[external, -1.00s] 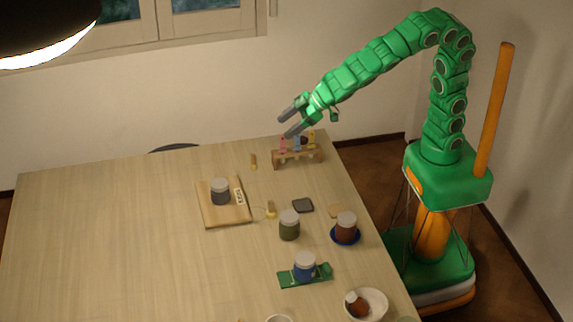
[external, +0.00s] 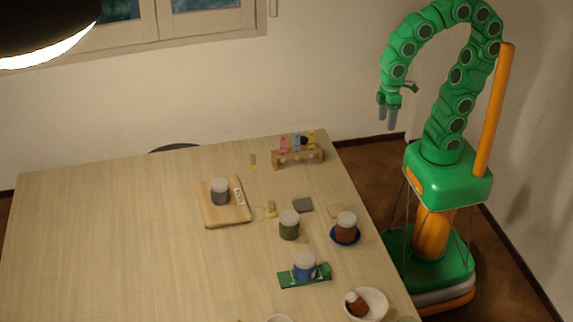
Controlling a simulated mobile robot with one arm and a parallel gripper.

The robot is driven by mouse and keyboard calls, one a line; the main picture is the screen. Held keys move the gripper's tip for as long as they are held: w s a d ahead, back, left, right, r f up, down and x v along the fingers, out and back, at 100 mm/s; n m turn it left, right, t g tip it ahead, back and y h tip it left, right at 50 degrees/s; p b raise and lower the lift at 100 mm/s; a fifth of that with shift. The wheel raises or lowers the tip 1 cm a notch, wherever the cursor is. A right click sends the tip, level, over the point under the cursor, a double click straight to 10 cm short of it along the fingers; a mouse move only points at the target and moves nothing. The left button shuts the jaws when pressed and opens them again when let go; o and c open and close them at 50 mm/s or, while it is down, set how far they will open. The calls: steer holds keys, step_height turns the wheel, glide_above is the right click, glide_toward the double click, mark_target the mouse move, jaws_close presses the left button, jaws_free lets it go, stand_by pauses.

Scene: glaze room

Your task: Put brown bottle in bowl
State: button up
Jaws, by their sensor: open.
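A small brown bottle (external: 357,306) with a pale cap lies tilted in a white bowl (external: 382,301) at the table's near right edge. A brown jar (external: 346,231) with a pale lid stands upright on a blue saucer (external: 333,237) farther back. My gripper (external: 387,120) is open and empty, pointing down beyond the table's right edge, well apart from the bottle and bowl.
Near the bowl are a blue jar (external: 304,267) on a green cloth (external: 288,280) and a green jar (external: 289,227). A dark jar (external: 220,192) stands on a wooden board (external: 225,218). The table's left half is clear.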

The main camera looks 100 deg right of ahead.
steer(key=s+d+g, duration=0.2)
steer(key=s+d, duration=0.1)
steer(key=s, duration=0.7)
steer(key=shift+d+h, duration=0.15)
steer(key=shift+h, duration=0.25)
